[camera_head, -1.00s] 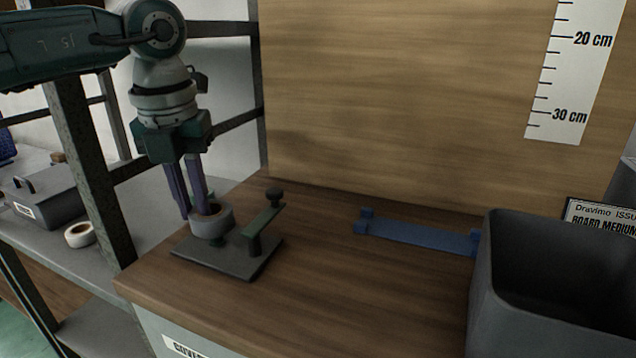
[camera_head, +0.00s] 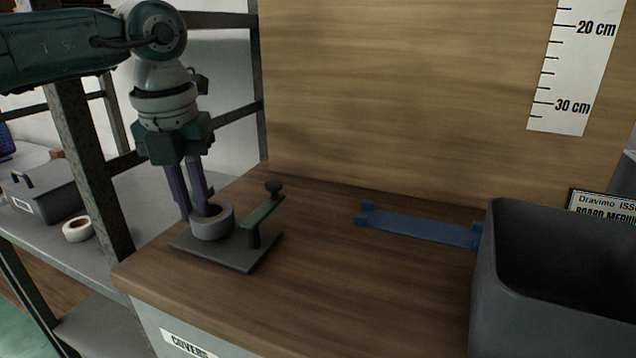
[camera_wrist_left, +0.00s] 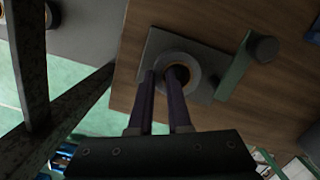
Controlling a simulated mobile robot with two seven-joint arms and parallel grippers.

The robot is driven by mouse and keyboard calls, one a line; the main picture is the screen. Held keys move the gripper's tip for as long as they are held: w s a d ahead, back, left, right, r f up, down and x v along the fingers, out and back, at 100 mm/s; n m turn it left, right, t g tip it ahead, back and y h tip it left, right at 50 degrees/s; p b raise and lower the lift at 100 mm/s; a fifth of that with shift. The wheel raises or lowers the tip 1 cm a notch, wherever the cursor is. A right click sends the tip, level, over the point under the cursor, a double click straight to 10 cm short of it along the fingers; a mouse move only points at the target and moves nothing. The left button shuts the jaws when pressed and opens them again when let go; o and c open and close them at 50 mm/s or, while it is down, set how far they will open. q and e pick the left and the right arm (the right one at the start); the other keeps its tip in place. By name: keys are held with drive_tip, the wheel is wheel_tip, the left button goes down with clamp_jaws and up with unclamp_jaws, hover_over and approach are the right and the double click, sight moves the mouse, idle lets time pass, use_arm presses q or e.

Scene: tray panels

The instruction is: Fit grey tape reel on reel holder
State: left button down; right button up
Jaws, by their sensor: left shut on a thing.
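The grey tape reel (camera_head: 216,229) lies flat at the reel holder's base plate (camera_head: 243,259), near its left side. The holder also has a raised green arm (camera_head: 262,214) with a dark knob (camera_head: 274,187), to the right of the reel. My left gripper (camera_head: 198,216) points down and is shut on the reel's wall, one finger in the hole and one outside. In the left wrist view the reel (camera_wrist_left: 194,68) shows as a ring with a dark centre. The holder's short post is hidden, so I cannot tell whether it is inside the hole. My right gripper is not in view.
A blue bracket (camera_head: 420,229) lies on the wooden bench behind. A large dark bin (camera_head: 500,300) stands at the right. A shelf post (camera_head: 92,150) rises left of the bench. Another tape roll (camera_head: 78,229) and a grey case (camera_head: 45,193) sit on the shelf. The middle bench is clear.

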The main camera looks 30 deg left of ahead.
sight(192, 217)
use_arm(q)
drive_tip(key=shift+r, duration=0.1)
drive_tip(key=shift+r+p, duration=0.7)
drive_tip(key=shift+p, duration=0.05)
idle(0.4)
drive_tip(key=shift+f+b, duration=0.6)
drive_tip(key=shift+f, duration=0.25)
drive_tip(key=c, duration=1.1)
unclamp_jaws()
drive_tip(key=shift+c, duration=0.2)
wheel_tip(192, 217, up, 11)
drive_tip(key=s+p, duration=0.1)
drive_tip(key=p, duration=0.9)
drive_tip(key=shift+d+p, duration=0.35)
